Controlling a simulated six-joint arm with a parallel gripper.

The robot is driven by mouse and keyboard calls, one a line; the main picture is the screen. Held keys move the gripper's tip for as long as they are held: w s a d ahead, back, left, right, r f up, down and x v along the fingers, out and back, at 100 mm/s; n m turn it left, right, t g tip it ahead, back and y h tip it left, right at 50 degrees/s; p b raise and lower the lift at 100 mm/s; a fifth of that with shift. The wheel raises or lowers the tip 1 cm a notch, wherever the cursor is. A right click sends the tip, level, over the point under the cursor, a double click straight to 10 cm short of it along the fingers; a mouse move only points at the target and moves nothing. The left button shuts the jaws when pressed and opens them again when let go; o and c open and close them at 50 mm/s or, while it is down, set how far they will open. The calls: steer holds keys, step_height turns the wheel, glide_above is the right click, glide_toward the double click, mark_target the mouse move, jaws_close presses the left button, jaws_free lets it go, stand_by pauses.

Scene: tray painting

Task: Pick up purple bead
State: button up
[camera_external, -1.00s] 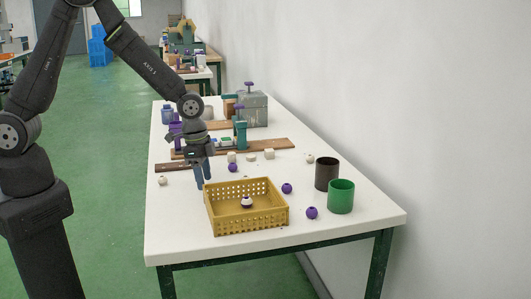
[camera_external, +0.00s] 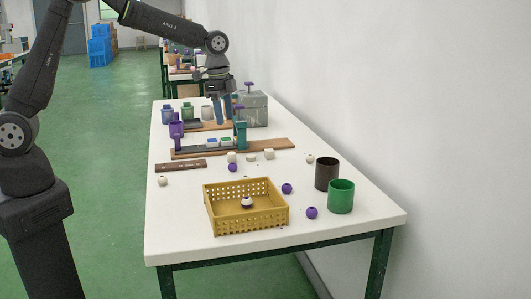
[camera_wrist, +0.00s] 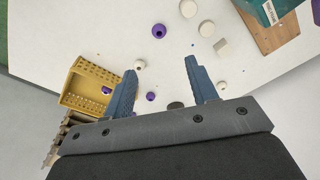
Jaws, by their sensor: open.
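Several purple beads lie on the white table: one by the pale cubes (camera_external: 233,167), one right of the tray (camera_external: 287,188) and one nearer the front (camera_external: 312,212). My gripper (camera_external: 222,109) is open and empty, raised above the back part of the table, clear of the beads. Its two blue fingers are spread in the wrist view (camera_wrist: 161,69).
A yellow perforated tray (camera_external: 232,224) holds a white-and-purple piece. A dark cup (camera_external: 327,175) and a green cup (camera_external: 341,197) stand at the right. Pale cubes (camera_external: 269,154), wooden boards (camera_external: 272,146) and a grey box (camera_external: 253,108) lie farther back.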

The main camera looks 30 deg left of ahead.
mark_target(234, 171)
steer(key=f, duration=0.5)
steer(key=d+f, duration=0.1)
steer(key=f, duration=0.4)
steer(key=d+f, duration=0.1)
steer(key=f, duration=0.4)
steer(key=shift+w+f, duration=0.1)
steer(key=shift+f, duration=0.2)
steer(key=c, duration=1)
steer(key=shift+c, duration=0.2)
